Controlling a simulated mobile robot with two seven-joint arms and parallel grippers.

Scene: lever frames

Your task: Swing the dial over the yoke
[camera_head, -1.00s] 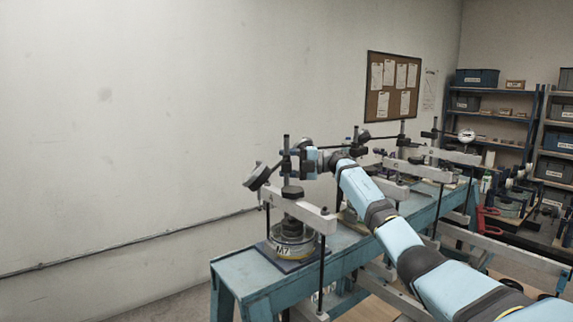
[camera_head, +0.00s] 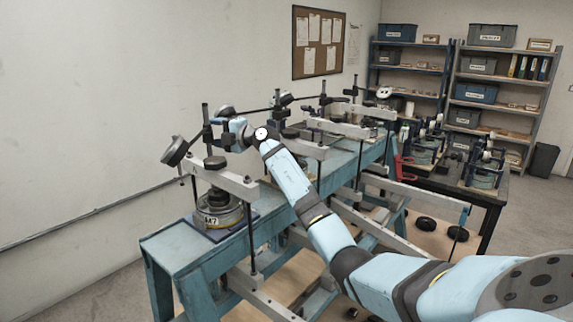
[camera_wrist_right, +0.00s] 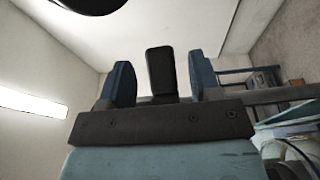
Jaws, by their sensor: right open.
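A round dial (camera_head: 175,151), seen from its dark back and edge, hangs tilted on a short arm to the left of a dark upright post (camera_head: 206,118). The yoke (camera_head: 222,181) is a pale grey bar across the round, labelled fixture (camera_head: 219,214) at the near end of the bench. The dial is left of the yoke and above it. My right gripper (camera_head: 218,132) is beside the post, partly hidden by its own wrist. In the right wrist view its blue fingers (camera_wrist_right: 162,82) are apart, with a dark block (camera_wrist_right: 160,72) showing between them. Contact cannot be told. My left gripper is out of view.
More posts, gauges and pale yokes stand farther along the blue bench (camera_head: 170,246). A dark table (camera_head: 470,186) with similar fixtures is on the right, with shelves (camera_head: 410,68) behind. The wall side left of the dial is free.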

